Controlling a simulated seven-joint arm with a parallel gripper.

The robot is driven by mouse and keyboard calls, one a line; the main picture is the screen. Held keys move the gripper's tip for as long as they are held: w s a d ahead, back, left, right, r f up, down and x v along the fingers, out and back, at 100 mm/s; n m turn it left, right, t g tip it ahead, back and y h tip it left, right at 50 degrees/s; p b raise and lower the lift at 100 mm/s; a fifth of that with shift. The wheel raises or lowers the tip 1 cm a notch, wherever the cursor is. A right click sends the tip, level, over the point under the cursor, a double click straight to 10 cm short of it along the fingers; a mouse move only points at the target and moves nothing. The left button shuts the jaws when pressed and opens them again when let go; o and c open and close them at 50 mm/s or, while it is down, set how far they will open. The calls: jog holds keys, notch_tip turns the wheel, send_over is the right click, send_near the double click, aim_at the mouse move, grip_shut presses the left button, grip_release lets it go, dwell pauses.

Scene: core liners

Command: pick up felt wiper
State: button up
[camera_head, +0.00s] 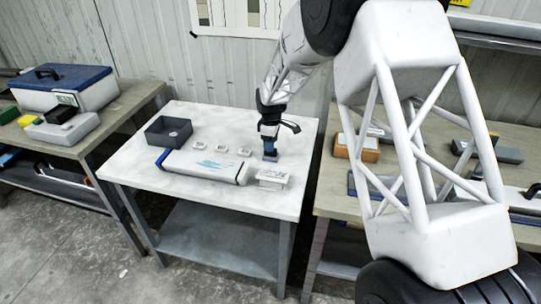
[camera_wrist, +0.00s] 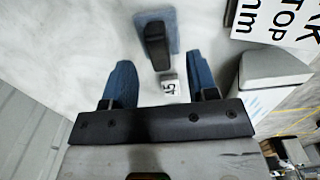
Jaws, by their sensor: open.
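The felt wiper (camera_wrist: 155,45) shows in the wrist view as a blue-grey pad with a black upright handle, standing on the white table top. It is ahead of my gripper (camera_wrist: 160,80), whose two blue fingers are apart, with the wiper's handle roughly in line with the gap between them. Nothing is held. In the head view my gripper (camera_head: 269,148) is low over the right part of the white table. There the wiper is hard to tell apart from the blue fingers.
A white core liner (camera_head: 205,166) lies across the table (camera_head: 160,191), close to my gripper. A printed white block (camera_head: 273,175) stands at its right end. A dark bin (camera_head: 168,132) and small white pieces (camera_head: 220,148) stand behind the liner.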

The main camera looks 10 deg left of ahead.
jog(key=shift+w+a+f, duration=0.1)
jog(key=shift+f, duration=1.9)
jog(key=shift+c, duration=0.4)
grip_shut()
